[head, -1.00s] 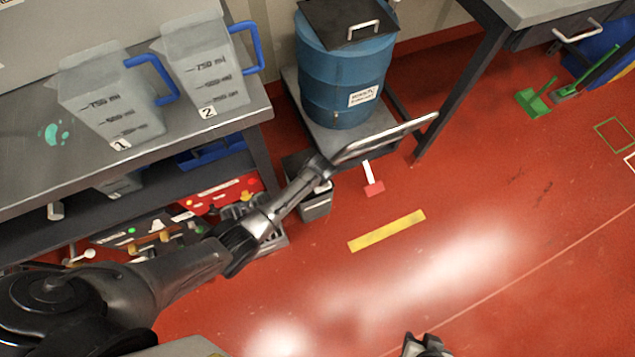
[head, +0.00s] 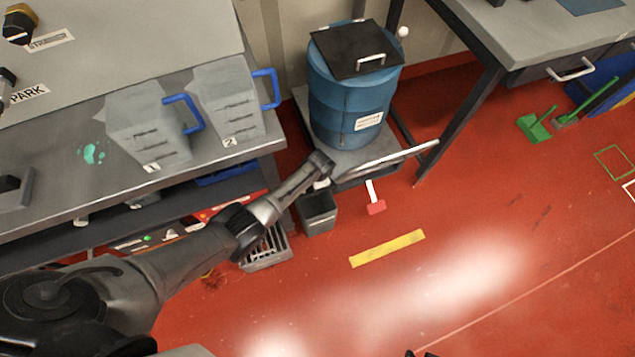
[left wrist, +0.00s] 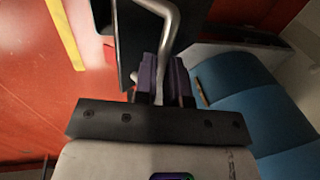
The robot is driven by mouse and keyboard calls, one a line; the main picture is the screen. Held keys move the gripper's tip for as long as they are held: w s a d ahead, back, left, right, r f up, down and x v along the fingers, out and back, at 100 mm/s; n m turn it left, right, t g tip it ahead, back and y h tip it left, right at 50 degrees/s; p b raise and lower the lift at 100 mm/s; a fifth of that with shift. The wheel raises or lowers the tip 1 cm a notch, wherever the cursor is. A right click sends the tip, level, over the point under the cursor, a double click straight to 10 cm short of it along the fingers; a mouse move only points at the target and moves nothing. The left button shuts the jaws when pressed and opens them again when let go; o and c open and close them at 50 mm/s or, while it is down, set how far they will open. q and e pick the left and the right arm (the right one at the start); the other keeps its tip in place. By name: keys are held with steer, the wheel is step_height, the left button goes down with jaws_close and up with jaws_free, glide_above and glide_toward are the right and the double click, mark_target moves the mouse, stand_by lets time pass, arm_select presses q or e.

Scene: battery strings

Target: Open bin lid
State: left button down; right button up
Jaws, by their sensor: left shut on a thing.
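A blue drum (head: 345,105) with a white label stands upright on a low cart (head: 300,100) in the head view. Its black lid (head: 340,48) lies across the top, with a pale handle (head: 371,60) on it. My left gripper (head: 326,172) is low at the near left end of the cart's metal push bar (head: 395,156). In the left wrist view, the purple fingers of my left gripper (left wrist: 163,82) are shut on a bent metal bar (left wrist: 166,38), with the blue drum (left wrist: 245,95) to the right. Only a dark tip of my right gripper (head: 422,354) shows at the bottom edge.
A small grey bin (head: 318,213) and a crate (head: 265,252) sit below my left forearm. A table (head: 530,35) stands right.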

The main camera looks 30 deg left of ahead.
arm_select(q)
steer(key=shift+s+a+f, duration=0.15)
steer(key=shift+a+f, duration=0.05)
steer(key=shift+a, duration=0.05)
steer(key=c, duration=1.5)
jaws_free()
steer(key=shift+c, duration=0.2)
steer(key=o, duration=0.4)
steer(key=shift+w+a+r, duration=0.2)
steer(key=shift+w+a, duration=0.05)
steer(key=shift+w, duration=0.05)
steer(key=shift+c, duration=0.2)
steer(key=shift+s+d, duration=0.1)
steer(key=shift+d, duration=0.15)
step_height(320, 180, up, 13)
steer(key=s+d+p, duration=0.1)
steer(key=d+p, duration=0.1)
steer(key=p, duration=0.7)
steer(key=shift+s+r, duration=0.2)
steer(key=shift+s, duration=0.15)
